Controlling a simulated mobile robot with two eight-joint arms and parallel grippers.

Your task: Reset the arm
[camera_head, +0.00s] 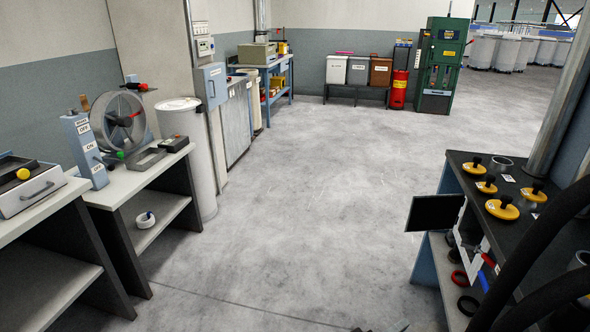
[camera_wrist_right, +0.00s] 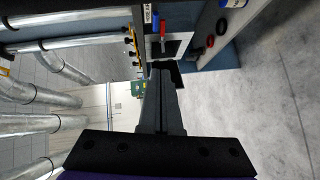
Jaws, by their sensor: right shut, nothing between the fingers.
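My right gripper shows only as a small dark tip (camera_head: 385,328) at the bottom edge of the head view, over the floor left of the right-hand bench (camera_head: 430,262). In the right wrist view my right gripper (camera_wrist_right: 160,72) points up the picture, its fingers together and empty. Past its tip is a black panel (camera_wrist_right: 192,75), with a white plate (camera_wrist_right: 176,48) and red and blue handles beside it. My left gripper is in neither view.
Yellow knobbed discs (camera_head: 503,208) sit on the right bench, with rings on its lower shelf. At left, a bench (camera_head: 150,176) carries a caged fan (camera_head: 118,118). A green machine (camera_head: 440,65) stands at the back. The floor (camera_head: 290,180) between is clear.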

